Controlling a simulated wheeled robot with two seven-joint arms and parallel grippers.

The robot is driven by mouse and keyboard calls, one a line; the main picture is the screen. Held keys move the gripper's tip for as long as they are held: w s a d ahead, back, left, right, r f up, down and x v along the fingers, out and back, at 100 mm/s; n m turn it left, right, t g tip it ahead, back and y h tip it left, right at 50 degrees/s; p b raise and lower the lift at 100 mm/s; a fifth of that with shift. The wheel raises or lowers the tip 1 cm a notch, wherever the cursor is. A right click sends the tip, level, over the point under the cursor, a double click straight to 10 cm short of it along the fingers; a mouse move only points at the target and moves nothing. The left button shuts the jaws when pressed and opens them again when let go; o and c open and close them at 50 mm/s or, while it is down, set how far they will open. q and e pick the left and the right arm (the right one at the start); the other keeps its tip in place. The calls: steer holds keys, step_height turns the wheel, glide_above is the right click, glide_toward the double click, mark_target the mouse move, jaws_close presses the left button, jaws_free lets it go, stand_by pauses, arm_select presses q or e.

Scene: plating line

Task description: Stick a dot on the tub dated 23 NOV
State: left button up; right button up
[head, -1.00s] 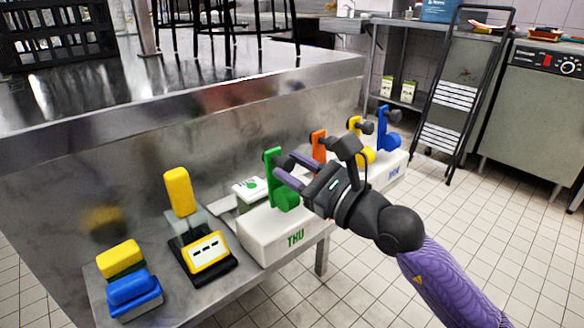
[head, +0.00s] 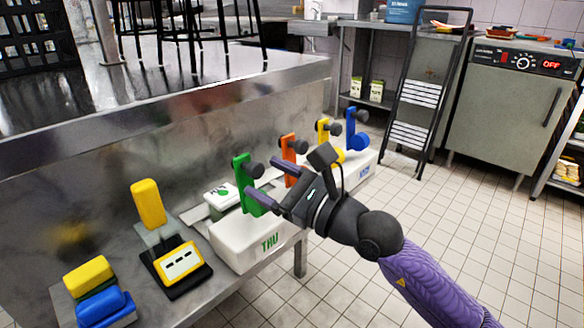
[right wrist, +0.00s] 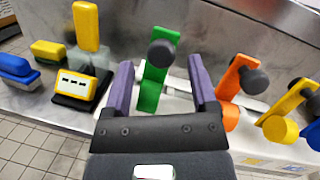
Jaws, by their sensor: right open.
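A white dispenser (head: 238,248) marked THU in green carries an upright green lever (head: 241,174) with a dark knob. A small white tub or box (head: 222,195) with a green mark on top sits behind it; I cannot read a date on it. My right gripper (head: 264,178) is open and empty at the green lever. In the right wrist view its two fingers (right wrist: 161,75) point toward the green lever (right wrist: 152,92), which shows between them. I cannot tell whether they touch it. My left gripper is not in view.
Orange (head: 287,150), yellow (head: 322,130) and blue (head: 351,124) levers stand farther along the row. A yellow-framed device (head: 180,262) and yellow (head: 88,272) and blue (head: 102,308) blocks are on the left of the steel shelf. A steel wall backs it; tiled floor is open on the right.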

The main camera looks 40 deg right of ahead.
steer(key=b+v, duration=0.2)
steer(key=v, duration=0.6)
steer(key=shift+s, duration=0.3)
steer(key=shift+d, duration=0.1)
